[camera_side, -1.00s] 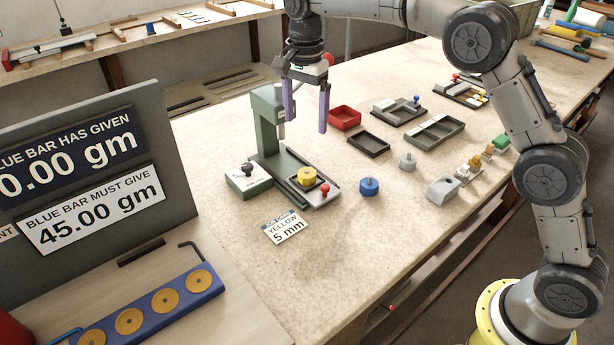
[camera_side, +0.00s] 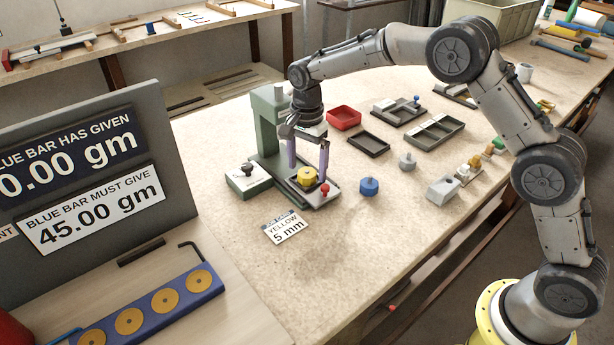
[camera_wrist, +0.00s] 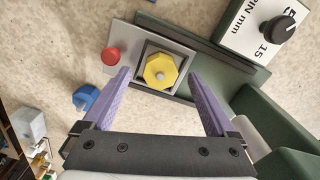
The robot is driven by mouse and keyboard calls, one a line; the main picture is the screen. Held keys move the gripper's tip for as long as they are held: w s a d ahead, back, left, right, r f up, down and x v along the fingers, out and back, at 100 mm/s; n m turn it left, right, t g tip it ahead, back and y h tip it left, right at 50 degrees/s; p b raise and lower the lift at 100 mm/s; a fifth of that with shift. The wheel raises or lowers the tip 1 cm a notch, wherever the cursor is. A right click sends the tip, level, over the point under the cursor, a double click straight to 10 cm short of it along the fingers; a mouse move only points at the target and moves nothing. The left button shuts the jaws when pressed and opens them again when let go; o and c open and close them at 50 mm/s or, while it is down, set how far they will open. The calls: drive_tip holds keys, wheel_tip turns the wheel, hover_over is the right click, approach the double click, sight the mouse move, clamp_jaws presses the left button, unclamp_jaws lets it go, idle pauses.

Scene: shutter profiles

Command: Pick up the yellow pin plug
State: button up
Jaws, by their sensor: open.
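The yellow pin plug (camera_side: 308,177) is a yellow, many-sided block with a small knob on top. It sits in a square holder on the grey plate (camera_side: 324,195) of the green press. In the wrist view the plug (camera_wrist: 160,72) shows ahead of and between the open fingertips. My gripper (camera_side: 308,175) has two purple fingers pointing down, just above and around the plug in the side view. It also shows in the wrist view (camera_wrist: 160,78), open, with nothing between its fingers. Whether the fingers are level with the plug I cannot tell.
A red knob (camera_side: 324,188) stands on the plate beside the plug. The green press column (camera_side: 268,125) rises close behind. A white dial box (camera_side: 247,179) is left, a blue plug (camera_side: 369,186) right. A job card (camera_side: 285,228) lies in front, with bare table around it.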

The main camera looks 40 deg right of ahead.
drive_tip(key=shift+f, duration=0.3)
clamp_jaws()
idle(0.3)
drive_tip(key=shift+r, duration=0.1)
